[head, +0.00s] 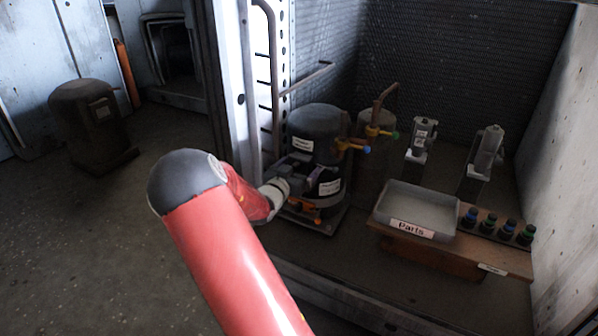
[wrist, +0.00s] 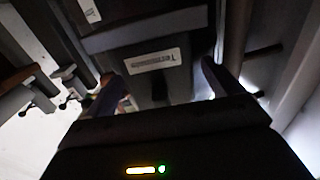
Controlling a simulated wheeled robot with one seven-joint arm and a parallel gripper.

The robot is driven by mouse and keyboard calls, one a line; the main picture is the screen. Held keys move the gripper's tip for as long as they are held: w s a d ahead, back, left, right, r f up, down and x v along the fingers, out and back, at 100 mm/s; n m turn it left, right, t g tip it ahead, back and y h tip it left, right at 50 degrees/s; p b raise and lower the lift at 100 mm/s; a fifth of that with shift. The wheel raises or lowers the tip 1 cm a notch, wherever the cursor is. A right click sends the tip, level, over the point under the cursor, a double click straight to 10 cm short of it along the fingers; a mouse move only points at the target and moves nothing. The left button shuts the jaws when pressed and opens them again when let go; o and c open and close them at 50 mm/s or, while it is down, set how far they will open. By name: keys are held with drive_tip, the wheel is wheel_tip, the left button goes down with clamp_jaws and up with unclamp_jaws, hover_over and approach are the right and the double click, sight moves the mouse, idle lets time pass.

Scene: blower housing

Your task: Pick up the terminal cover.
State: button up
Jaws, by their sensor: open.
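The terminal cover (wrist: 143,85) is a dark box with a white label reading "Terminals", straight ahead in the wrist view. My gripper (wrist: 158,74) is open, with one finger to the left and one to the right of the cover in that picture. I cannot tell whether the fingers touch it. In the head view my gripper (head: 285,190) is at the left side of the black compressor (head: 316,150). The cover is hard to make out there, partly hidden by my gripper and dark surroundings.
To the right are a copper-piped tank (head: 372,135), a grey parts tray (head: 415,211) and several capped bottles (head: 507,229). Open floor lies at left.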

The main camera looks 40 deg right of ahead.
drive_tip(key=shift+w+d, duration=0.1)
drive_tip(key=shift+d, duration=0.15)
drive_tip(key=c, duration=1.1)
